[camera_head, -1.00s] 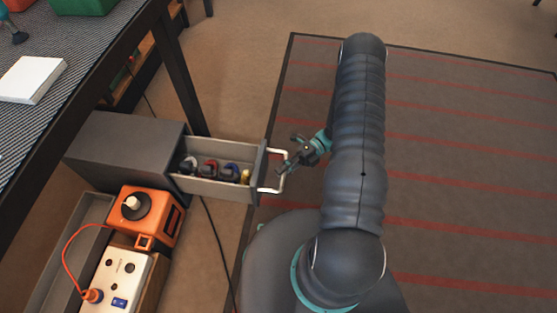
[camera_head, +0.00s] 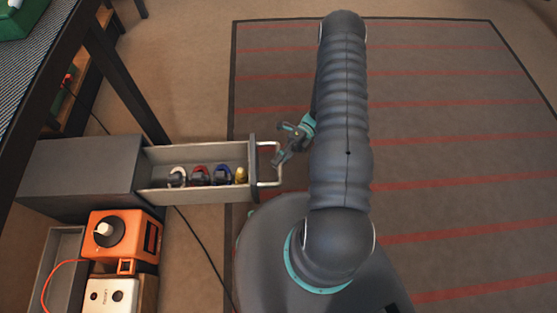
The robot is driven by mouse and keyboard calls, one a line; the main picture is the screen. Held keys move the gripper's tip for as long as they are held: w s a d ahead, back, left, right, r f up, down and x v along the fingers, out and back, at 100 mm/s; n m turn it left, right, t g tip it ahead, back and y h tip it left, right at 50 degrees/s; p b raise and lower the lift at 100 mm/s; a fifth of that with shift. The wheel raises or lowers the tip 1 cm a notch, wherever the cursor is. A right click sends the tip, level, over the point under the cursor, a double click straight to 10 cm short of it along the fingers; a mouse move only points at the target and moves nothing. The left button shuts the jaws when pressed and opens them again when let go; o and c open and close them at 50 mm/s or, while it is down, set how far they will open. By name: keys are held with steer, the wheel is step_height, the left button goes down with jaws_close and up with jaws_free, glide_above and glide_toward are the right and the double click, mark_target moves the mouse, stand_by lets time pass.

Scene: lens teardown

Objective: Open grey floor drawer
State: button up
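The grey floor drawer (camera_head: 195,192) is pulled well out to the right from its dark grey cabinet (camera_head: 80,170). Several small items lie inside it: a white, a red and a blue ring-like piece and a yellow piece near the front. A pale U-shaped handle (camera_head: 267,184) stands out from the drawer's dark front panel (camera_head: 252,168).
An orange device (camera_head: 122,232) and a white socket box (camera_head: 110,295) stand in front of the cabinet, beside a grey tray (camera_head: 60,262). A black cable (camera_head: 200,245) runs across the floor below the drawer. A table leg (camera_head: 125,80) rises behind. The striped mat (camera_head: 440,120) at right is clear.

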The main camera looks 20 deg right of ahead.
steer(key=o, duration=0.4)
steer(key=shift+o, duration=0.2)
steer(key=v, duration=1.2)
